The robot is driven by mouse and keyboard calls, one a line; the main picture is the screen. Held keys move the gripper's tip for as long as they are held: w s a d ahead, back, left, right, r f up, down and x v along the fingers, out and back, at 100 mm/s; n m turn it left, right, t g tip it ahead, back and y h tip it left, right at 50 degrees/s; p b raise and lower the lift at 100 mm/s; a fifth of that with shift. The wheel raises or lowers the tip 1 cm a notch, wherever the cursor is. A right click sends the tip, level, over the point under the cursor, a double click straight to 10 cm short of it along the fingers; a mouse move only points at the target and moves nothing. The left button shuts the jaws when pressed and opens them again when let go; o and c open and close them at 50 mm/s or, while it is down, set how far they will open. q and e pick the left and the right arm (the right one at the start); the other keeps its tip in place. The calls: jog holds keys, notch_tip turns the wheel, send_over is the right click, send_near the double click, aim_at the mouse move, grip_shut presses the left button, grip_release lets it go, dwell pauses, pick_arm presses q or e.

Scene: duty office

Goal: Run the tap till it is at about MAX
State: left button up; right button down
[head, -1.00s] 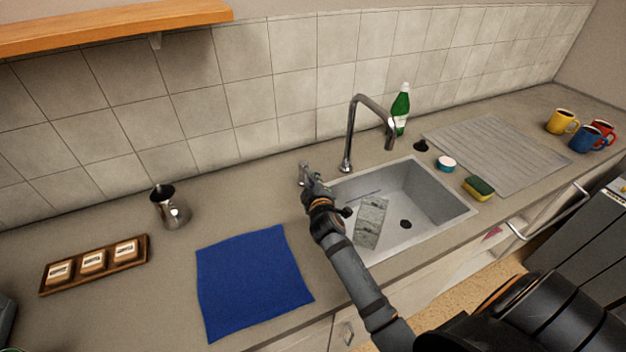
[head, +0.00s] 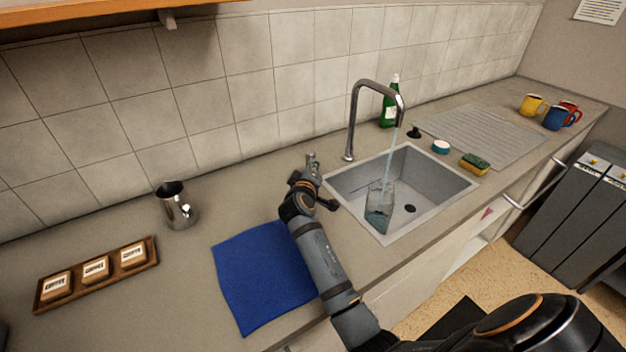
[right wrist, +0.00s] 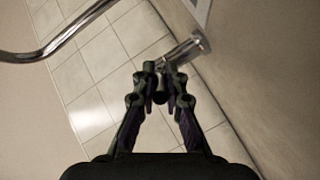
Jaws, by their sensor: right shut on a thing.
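The chrome tap (head: 353,118) arches over the sink (head: 453,190), and water (head: 390,158) streams from its spout. The stream falls into a clear container (head: 379,203) standing in the sink's left part. Its lower part looks bluish with water; a MAX mark is too small to make out. My right gripper (head: 309,172) is at the tap lever (head: 312,158), left of the sink. In the right wrist view its fingertips (right wrist: 160,76) are closed together at the chrome lever fitting (right wrist: 186,49). My left gripper is not in view.
A blue cloth (head: 255,275), a metal jug (head: 176,207) and a wooden tray (head: 150,262) of labelled blocks lie left. A green bottle (head: 389,108), a sponge (head: 475,162) and mugs (head: 532,105) stand beyond the sink. The ribbed drainer (head: 485,135) is clear.

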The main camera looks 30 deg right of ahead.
jog(key=shift+a, duration=0.1)
jog(key=c, duration=1.4)
grip_release()
jog(key=shift+w, duration=0.1)
notch_tip(320, 180, up, 10)
jog(key=shift+f, duration=0.1)
